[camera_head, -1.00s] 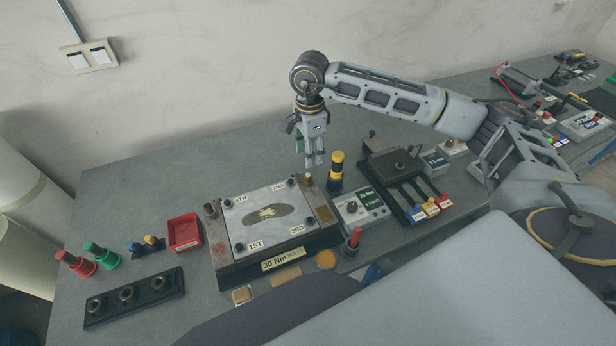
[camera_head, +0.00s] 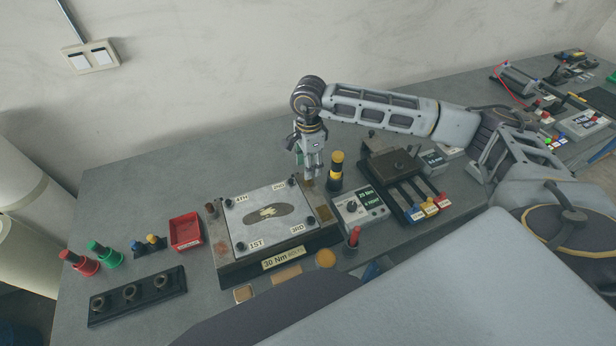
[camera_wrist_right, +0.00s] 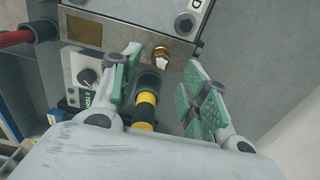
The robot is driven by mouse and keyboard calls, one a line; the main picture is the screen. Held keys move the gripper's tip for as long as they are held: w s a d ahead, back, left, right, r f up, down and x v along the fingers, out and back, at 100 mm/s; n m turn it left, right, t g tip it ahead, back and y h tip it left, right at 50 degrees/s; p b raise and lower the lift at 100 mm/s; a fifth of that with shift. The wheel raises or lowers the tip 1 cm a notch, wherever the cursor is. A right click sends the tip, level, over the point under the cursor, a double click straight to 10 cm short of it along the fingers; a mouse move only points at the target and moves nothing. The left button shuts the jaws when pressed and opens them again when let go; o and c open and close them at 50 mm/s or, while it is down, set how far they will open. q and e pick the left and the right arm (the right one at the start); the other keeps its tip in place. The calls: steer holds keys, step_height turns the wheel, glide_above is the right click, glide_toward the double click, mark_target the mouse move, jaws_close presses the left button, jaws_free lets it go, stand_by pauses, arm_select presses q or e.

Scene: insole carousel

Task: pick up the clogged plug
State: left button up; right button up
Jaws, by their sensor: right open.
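In the right wrist view a small brass plug (camera_wrist_right: 161,54) with whitish matter on its end sits at the edge of the metal fixture (camera_wrist_right: 110,32). I take it for the clogged plug. My right gripper (camera_wrist_right: 160,66) is open, its green-padded fingers on either side of the plug with gaps between. In the head view my right gripper (camera_head: 314,172) points down at the back right corner of the plate fixture (camera_head: 240,272), low over it. The plug is hard to make out there, largely behind the fingers. My left gripper is not in view.
A black and yellow cylinder (camera_head: 336,172) stands close to the right gripper and also shows between the fingers in the wrist view (camera_wrist_right: 146,108). A control box (camera_head: 359,207) and a red-handled tool (camera_head: 353,240) are nearby. A red tray (camera_head: 186,232) lies left of the fixture.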

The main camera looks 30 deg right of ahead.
steer(key=shift+a+f+p, duration=0.1)
steer(key=shift+f+p, duration=0.25)
steer(key=shift+f, duration=1.65)
jaws_close()
step_height(320, 180, up, 10)
steer(key=b, duration=0.1)
steer(key=shift+b, duration=0.4)
